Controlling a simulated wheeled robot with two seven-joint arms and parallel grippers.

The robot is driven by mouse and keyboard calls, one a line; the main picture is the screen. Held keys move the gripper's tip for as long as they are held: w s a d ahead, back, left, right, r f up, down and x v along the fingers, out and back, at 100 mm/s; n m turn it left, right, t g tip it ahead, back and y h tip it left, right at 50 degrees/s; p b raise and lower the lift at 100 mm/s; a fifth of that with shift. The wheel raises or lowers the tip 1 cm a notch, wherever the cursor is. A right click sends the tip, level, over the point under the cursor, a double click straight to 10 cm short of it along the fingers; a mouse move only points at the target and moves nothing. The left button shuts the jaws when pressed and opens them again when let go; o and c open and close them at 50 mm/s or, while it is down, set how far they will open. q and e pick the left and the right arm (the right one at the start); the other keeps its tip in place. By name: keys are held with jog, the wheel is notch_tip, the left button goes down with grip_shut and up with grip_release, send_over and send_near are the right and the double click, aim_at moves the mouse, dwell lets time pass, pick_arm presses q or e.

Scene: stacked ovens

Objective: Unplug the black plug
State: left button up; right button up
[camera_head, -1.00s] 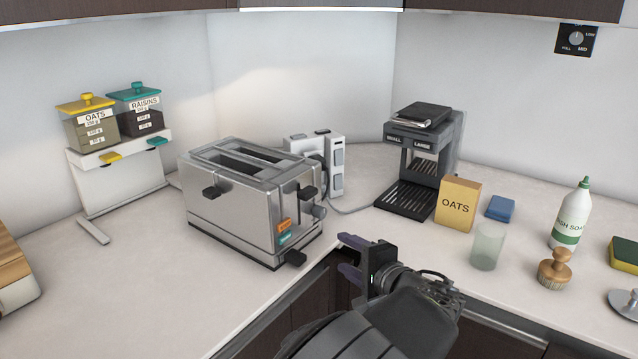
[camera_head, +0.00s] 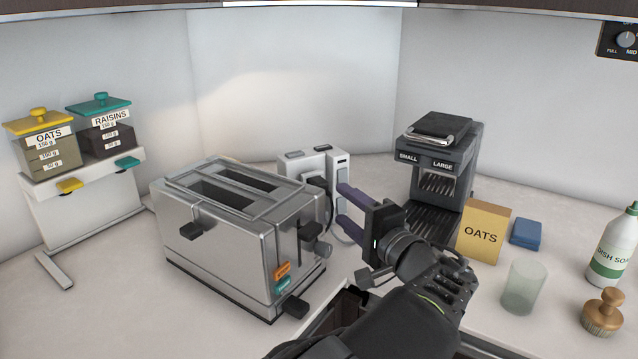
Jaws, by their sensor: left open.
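A white socket block (camera_head: 296,162) stands behind the toaster, near the back wall. A dark rounded shape (camera_head: 319,186), which looks like the black plug, sits on the block's front. The toaster's right end and my fingers partly hide it. My left gripper (camera_head: 341,207) is open, with its two purple fingers pointing left toward the block, one above the other. The fingertips are close to the block's right side. I cannot tell whether they touch the block. My right gripper is not in view.
A silver toaster (camera_head: 233,236) with side knobs stands just left of my gripper. A black coffee machine (camera_head: 436,158) stands to the right, with an oats box (camera_head: 484,232), a blue block (camera_head: 525,233) and a glass (camera_head: 525,286) beyond. A grey cable runs near the socket block.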

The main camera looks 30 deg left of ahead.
aim_at(318, 181)
pick_arm(q)
jog(key=shift+w+a+f, duration=0.1)
jog(key=shift+w+a, duration=0.05)
jog(key=b+x, duration=0.1)
jog(key=x, duration=0.6)
jog(key=shift+a, duration=0.1)
jog(key=shift+x, duration=0.85)
jog(key=shift+b, duration=0.5)
jog(key=shift+c, duration=0.3)
grip_shut()
dwell(0.6)
dwell(0.6)
